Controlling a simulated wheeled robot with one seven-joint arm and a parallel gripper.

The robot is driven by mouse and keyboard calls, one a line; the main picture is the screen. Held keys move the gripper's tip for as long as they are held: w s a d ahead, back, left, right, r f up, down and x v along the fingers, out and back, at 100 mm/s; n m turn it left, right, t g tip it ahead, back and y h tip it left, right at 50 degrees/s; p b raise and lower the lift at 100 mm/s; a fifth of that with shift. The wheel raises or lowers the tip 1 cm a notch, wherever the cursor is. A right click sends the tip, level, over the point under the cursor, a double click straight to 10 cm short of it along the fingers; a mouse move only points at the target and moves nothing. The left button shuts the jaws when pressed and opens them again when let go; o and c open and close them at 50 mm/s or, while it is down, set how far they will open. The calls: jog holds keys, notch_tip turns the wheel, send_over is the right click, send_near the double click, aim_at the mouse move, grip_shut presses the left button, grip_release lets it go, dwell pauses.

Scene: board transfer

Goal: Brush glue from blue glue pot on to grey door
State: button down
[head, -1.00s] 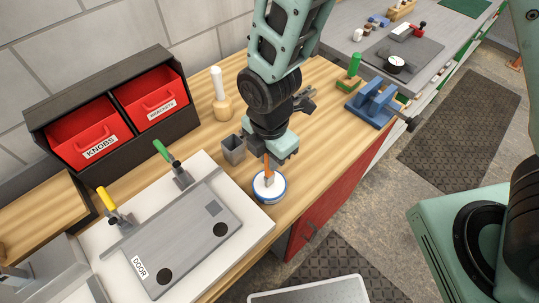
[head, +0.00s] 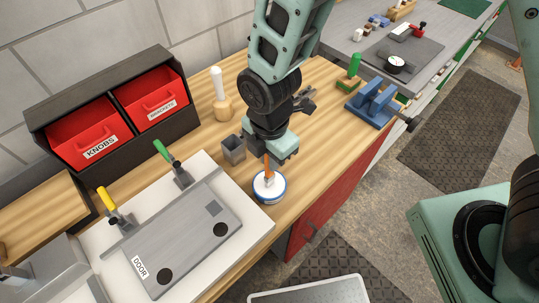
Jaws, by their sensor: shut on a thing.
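The blue glue pot (head: 257,193) is a round pot with a blue rim and white inside, on the wooden bench right of the door. My gripper (head: 268,157) is above the pot, shut on an orange-handled brush (head: 267,168) that points down into the pot. The brush's lower end is in or just over the white glue; I cannot tell how deep. The grey door (head: 185,232), labelled DOOR, lies flat on a white board (head: 258,227). It has two dark round spots and a darker grey square near its right end.
A yellow-handled clamp (head: 110,208) and a green-handled clamp (head: 170,162) stand at the door's far edge. A grey square cup (head: 233,149) is close left of my gripper. Red bins (head: 90,133) stand behind. A blue fixture (head: 375,105) is to the right.

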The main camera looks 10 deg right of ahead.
jog(key=shift+r+p, duration=2.65)
jog(key=shift+r, duration=0.85)
jog(key=shift+s+f, duration=0.1)
